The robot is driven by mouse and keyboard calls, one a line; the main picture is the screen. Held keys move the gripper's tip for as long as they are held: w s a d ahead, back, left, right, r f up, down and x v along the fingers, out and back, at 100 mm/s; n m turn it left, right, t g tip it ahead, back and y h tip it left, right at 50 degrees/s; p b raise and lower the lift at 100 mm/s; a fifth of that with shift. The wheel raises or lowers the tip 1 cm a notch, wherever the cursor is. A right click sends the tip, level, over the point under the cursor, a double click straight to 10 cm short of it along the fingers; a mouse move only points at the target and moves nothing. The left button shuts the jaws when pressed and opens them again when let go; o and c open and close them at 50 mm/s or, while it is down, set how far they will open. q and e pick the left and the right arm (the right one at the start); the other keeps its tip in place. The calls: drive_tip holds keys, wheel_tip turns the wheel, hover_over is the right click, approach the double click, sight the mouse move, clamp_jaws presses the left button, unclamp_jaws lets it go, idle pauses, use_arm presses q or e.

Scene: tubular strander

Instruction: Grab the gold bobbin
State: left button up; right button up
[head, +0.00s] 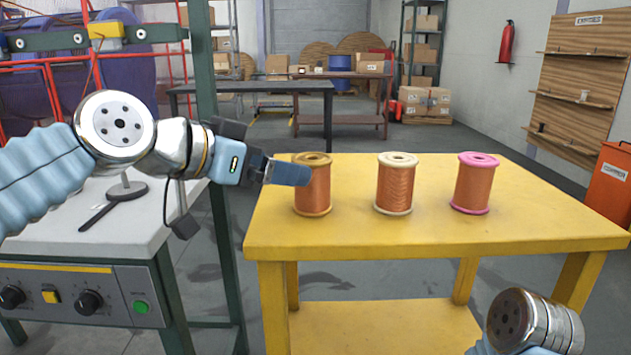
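The gold bobbin (313,190), wound with copper wire between gold flanges, stands upright at the left of the yellow table (440,238). My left gripper (290,173) reaches in from the left, its blue finger overlapping the bobbin's upper left side in the head view. Whether it touches the bobbin, and how far its fingers are apart, cannot be told from this angle. A bobbin with cream flanges (396,185) stands in the middle, and one with pink flanges (474,184) stands to the right. My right arm shows at the lower right; its gripper is out of view.
A grey-topped bench with a control panel (84,294) and a green post (207,110) stand at the left. An orange bin (610,190) is at the right. The front of the yellow table is clear. Dark tables and shelves stand behind.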

sight(312, 184)
use_arm(q)
drive_tip(key=x, duration=0.9)
drive_tip(key=shift+w+d, duration=0.1)
drive_tip(key=shift+w, duration=0.35)
clamp_jaws()
drive_tip(key=shift+r, duration=0.15)
